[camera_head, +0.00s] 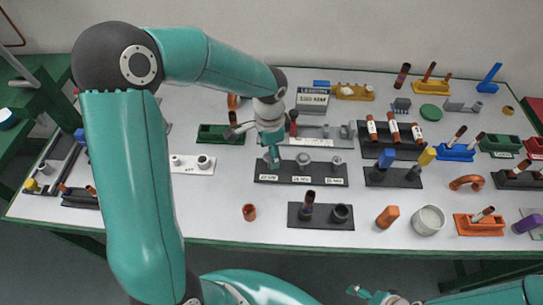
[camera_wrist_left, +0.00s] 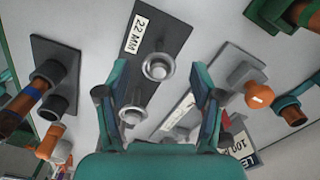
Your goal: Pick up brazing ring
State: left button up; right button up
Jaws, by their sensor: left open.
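A long dark board (camera_head: 316,172) with white size labels lies mid-table and carries silver ring-shaped pieces. Which one is the brazing ring I cannot tell for certain. One silver ring (camera_head: 303,159) is at its middle and another (camera_head: 335,160) at its right. My left gripper (camera_head: 272,158) is over the board's left end and hides part of it. In the left wrist view my left gripper (camera_wrist_left: 160,85) is open, with a silver ring (camera_wrist_left: 158,67) near a "22 MM" label and a second ring (camera_wrist_left: 132,116) showing between its fingers. My right gripper (camera_head: 370,294) is low at the bottom edge.
A dark stand (camera_head: 320,214) with a copper piece and a dark cup is in front of the board. A white fitting plate (camera_head: 192,165) lies left, and a green tray (camera_head: 220,134) behind it. A white pot (camera_head: 428,220) stands front right. Bare table surrounds the copper ring (camera_head: 249,212).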

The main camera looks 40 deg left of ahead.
pick_arm(q)
jog(key=shift+f, duration=0.2)
dwell(0.3)
jog(key=c, duration=0.8)
jog(key=shift+r, duration=0.1)
